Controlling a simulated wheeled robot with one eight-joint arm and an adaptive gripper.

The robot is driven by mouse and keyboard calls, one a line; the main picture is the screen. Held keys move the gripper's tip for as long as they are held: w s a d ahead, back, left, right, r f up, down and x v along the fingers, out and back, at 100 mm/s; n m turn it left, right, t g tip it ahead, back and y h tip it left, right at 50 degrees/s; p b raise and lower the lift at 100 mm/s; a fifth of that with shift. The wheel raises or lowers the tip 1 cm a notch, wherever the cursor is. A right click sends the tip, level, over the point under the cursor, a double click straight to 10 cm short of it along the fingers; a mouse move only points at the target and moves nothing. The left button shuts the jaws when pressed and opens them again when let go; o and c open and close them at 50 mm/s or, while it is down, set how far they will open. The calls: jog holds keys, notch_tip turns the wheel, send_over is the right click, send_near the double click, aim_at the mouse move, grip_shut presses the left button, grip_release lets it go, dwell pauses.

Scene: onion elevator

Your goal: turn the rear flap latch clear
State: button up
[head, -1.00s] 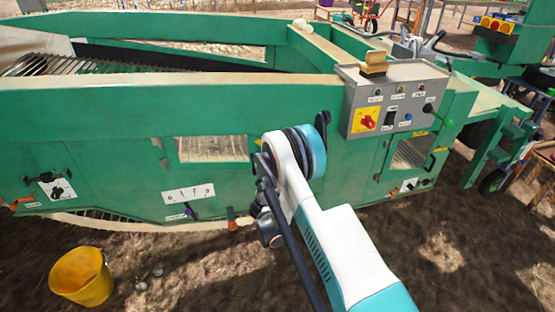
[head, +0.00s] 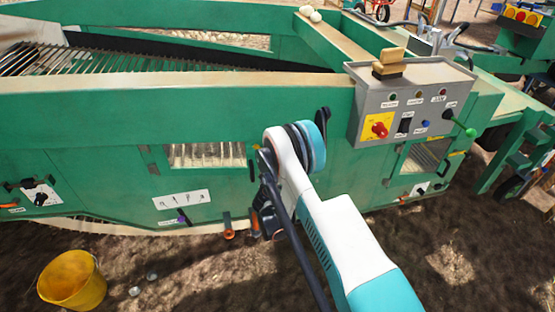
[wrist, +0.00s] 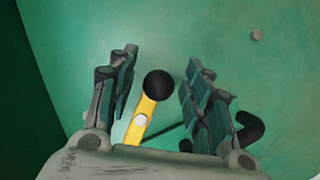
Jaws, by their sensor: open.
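In the wrist view a yellow lever (wrist: 140,120) with a round black knob and a pale bolt stands against the green panel (wrist: 230,60). I take it for the latch; no label is readable there. My gripper (wrist: 161,62) is open, with one finger on each side of the lever and knob. A gap shows between the knob and each finger; contact is not visible. In the head view my arm covers most of the gripper and the lever, beside the mesh window (head: 205,155) in the machine's green side.
A grey control box (head: 410,100) with a red switch juts out at right. A white label plate (head: 181,200), a purple-tipped lever (head: 183,217) and an orange-ended part (head: 229,228) sit low on the panel. A yellow bucket (head: 72,280) stands on the soil at lower left.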

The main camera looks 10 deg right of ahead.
jog(key=shift+w, duration=0.15)
grip_shut()
jog(key=m+y, duration=0.1)
jog(key=a+f+m, duration=0.1)
jog(key=m, duration=0.1)
jog(key=shift+a+g+y, duration=0.25)
jog(key=shift+g+y, duration=0.05)
jog(key=shift+y, duration=0.1)
jog(key=shift+a+f+m+y, duration=0.15)
jog(key=shift+a+m+y, duration=0.75)
jog(key=shift+m+y, duration=0.3)
grip_release()
jog(key=shift+a, duration=0.1)
